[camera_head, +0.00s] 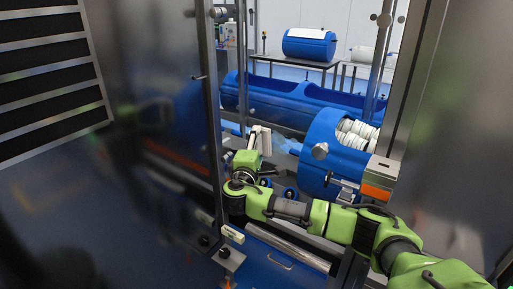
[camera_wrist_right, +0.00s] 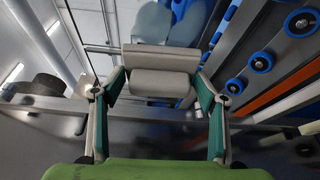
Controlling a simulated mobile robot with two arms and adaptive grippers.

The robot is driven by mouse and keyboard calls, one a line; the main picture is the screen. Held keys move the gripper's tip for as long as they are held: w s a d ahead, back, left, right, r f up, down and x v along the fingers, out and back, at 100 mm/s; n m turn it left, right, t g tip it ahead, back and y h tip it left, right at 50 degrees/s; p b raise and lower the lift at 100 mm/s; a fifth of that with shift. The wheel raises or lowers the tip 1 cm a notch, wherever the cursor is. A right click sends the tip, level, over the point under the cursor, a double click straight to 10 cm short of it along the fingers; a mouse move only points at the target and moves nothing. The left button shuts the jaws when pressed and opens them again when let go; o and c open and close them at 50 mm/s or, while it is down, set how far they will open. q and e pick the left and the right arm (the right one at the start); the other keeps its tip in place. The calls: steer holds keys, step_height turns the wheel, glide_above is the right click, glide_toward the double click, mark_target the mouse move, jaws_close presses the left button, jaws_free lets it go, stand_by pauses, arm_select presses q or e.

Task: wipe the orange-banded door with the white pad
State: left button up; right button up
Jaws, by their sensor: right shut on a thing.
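My right gripper (camera_head: 257,146) reaches through the opening at the centre of the head view. In the right wrist view its two fingers (camera_wrist_right: 160,92) are shut on a pale grey-white pad (camera_wrist_right: 160,57), which spans the gap between them. The pad also shows in the head view as a pale upright piece (camera_head: 265,138). A dark, glossy, see-through door panel (camera_head: 150,110) stands left of the gripper; an orange-brown strip shows low on it, and I cannot tell whether it is a band or a reflection. Whether the pad touches a surface is unclear. My left gripper is out of view.
A blue tub (camera_head: 335,150) with white rolls stands right of my gripper, with an orange block (camera_head: 378,185) near it. A long blue trough (camera_head: 300,100) lies behind. The wrist view shows blue rollers (camera_wrist_right: 260,61) and an orange strip (camera_wrist_right: 275,93). A metal frame post (camera_head: 412,80) bounds the right.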

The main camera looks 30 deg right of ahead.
steer(key=shift+w+d, duration=0.2)
steer(key=shift+d, duration=0.35)
